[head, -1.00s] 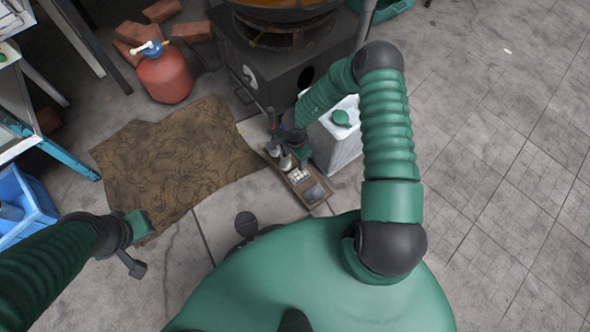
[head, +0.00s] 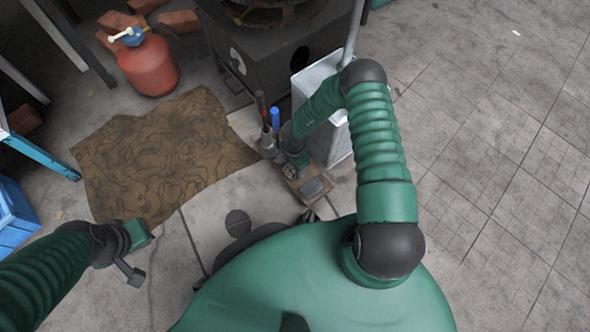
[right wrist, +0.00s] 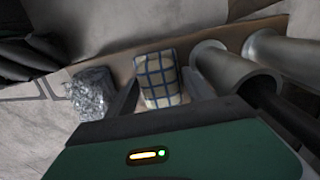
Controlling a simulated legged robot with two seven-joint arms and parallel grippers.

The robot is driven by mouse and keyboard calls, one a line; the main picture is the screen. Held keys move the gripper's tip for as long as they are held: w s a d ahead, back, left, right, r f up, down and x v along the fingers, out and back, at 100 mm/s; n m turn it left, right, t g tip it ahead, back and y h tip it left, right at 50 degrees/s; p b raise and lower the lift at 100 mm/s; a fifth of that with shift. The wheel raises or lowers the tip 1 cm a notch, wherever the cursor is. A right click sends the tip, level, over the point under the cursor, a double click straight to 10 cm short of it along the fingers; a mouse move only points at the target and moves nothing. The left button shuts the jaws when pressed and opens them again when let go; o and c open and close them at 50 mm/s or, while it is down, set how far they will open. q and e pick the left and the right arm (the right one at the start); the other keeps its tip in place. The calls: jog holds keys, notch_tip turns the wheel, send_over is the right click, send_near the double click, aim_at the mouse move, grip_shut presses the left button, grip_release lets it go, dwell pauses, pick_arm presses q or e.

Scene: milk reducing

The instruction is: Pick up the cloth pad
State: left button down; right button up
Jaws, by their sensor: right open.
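The cloth pad (right wrist: 160,80), pale with a dark blue check, lies on a narrow brown tray (right wrist: 218,36) in the right wrist view. My right gripper (right wrist: 162,98) is open, with one dark finger to each side of the pad. In the head view my right gripper (head: 298,161) is low over the tray and hides much of the pad. My left gripper (head: 134,262) is at the lower left, away from the tray; its jaw opening is not clear.
A crumpled silvery pad (right wrist: 92,92) lies left of the cloth pad, and metal cylinders (right wrist: 232,68) stand close on the right. A brown cloth sheet (head: 150,155) covers the floor at left. The right floor is clear.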

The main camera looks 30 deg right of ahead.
jog(key=shift+a+r, duration=0.1)
jog(key=shift+r, duration=0.05)
jog(key=shift+c, duration=0.8)
jog(key=c, duration=1)
jog(key=shift+r+p, duration=8.95)
jog(key=shift+r, duration=5.05)
jog(key=shift+c, duration=0.2)
